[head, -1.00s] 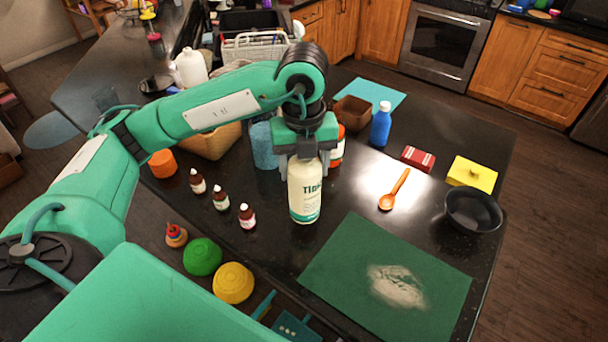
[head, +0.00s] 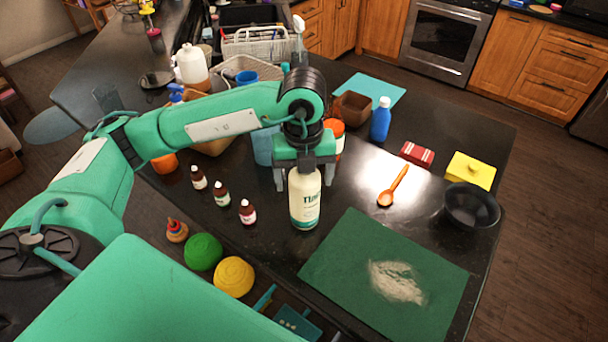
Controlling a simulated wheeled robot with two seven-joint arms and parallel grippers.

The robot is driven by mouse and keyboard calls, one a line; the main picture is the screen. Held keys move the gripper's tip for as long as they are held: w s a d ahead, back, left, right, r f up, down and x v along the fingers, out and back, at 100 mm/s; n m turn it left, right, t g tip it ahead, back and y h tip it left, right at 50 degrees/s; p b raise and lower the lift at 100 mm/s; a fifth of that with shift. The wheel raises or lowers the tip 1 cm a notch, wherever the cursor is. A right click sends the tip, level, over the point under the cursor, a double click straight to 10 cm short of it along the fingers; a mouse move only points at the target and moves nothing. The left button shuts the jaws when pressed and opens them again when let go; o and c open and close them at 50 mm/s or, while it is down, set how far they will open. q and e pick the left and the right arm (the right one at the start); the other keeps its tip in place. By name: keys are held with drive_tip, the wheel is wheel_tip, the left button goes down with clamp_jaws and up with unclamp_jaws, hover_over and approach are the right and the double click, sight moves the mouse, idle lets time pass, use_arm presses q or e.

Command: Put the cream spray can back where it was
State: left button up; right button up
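The cream spray can (head: 305,203) stands upright on the dark counter in the head view, left of the green mat (head: 350,255). It has a cream body with dark lettering and a teal band at the bottom. My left gripper (head: 304,180) is directly over it, with its fingers spread on either side of the can's top and a gap showing beside each. The gripper hides the top of the can. My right gripper is not in view.
Several small brown bottles (head: 247,214) stand left of the can. An orange container (head: 335,132) and a light-blue one (head: 263,147) are behind it. A pale powdery patch is on the mat.

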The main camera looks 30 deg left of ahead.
use_arm(q)
drive_tip(key=shift+r, duration=0.25)
wheel_tip(320, 180, up, 11)
drive_tip(key=shift+b, duration=1.15)
drive_tip(key=shift+r, duration=0.4)
